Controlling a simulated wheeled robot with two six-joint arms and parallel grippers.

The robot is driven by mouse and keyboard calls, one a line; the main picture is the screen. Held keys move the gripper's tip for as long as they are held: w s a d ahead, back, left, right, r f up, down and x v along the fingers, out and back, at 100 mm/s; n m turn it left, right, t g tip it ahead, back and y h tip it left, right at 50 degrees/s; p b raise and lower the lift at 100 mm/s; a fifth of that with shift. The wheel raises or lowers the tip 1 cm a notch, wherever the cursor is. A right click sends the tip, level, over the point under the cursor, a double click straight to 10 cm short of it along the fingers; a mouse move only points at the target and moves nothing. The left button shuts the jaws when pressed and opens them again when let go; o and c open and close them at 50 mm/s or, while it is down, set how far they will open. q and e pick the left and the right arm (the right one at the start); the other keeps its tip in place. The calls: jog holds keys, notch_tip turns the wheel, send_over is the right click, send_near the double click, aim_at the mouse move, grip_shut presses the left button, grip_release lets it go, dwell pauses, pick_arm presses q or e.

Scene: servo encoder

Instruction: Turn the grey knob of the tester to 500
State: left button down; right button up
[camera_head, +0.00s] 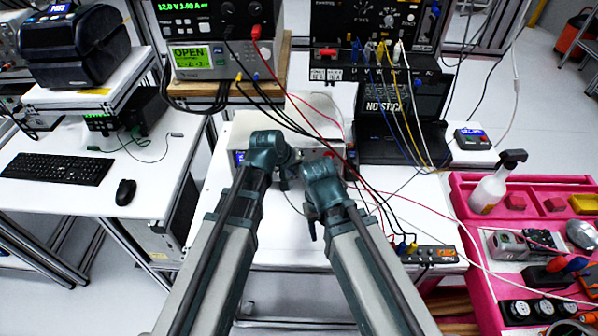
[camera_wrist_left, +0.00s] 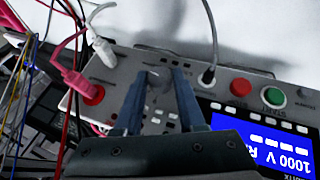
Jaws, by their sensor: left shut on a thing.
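The tester (camera_wrist_left: 121,66) shows in the left wrist view as a grey panel with a blue display (camera_wrist_left: 262,138) reading "1000 V" and more text cut off. My left gripper (camera_wrist_left: 161,77) is shut on the grey knob (camera_wrist_left: 154,85), one blue finger on each side of it. The fingers cover part of the knob, and its pointer cannot be read. In the head view the tester (camera_head: 239,157) stands at the back of the middle table, largely behind my arms. My right gripper (camera_head: 312,228) hangs at the end of the right arm, small and dark, away from the knob.
A red button (camera_wrist_left: 240,87) and a green button (camera_wrist_left: 273,97) sit beside the knob. Pink plugs (camera_wrist_left: 74,79) and leads run at the panel's left. Several cables cross the table near a laptop (camera_head: 385,145). A pink tray (camera_head: 462,190) stands right.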

pick_arm(q)
jog(key=shift+s+a+f+n+h+b, duration=0.1)
jog(key=shift+a+f+n+h+b, duration=0.1)
jog(key=shift+h+b, duration=0.4)
jog(key=shift+s+a+f+n+h+b, duration=0.1)
jog(key=shift+f+n+h+b, duration=0.1)
jog(key=shift+h+b, duration=0.35)
pick_arm(e)
notch_tip(320, 180, down, 3)
jog(key=shift+r, duration=0.1)
pick_arm(q)
jog(key=shift+r+n+t+h+b, duration=0.15)
jog(key=shift+n+t+h+b, duration=0.15)
jog(key=shift+h+b, duration=0.4)
pick_arm(e)
jog(key=shift+f, duration=0.75)
pick_arm(q)
jog(key=shift+w, duration=0.1)
jog(key=c, duration=0.5)
grip_release()
jog(key=shift+r, duration=0.1)
pick_arm(e)
jog(key=shift+r, duration=0.1)
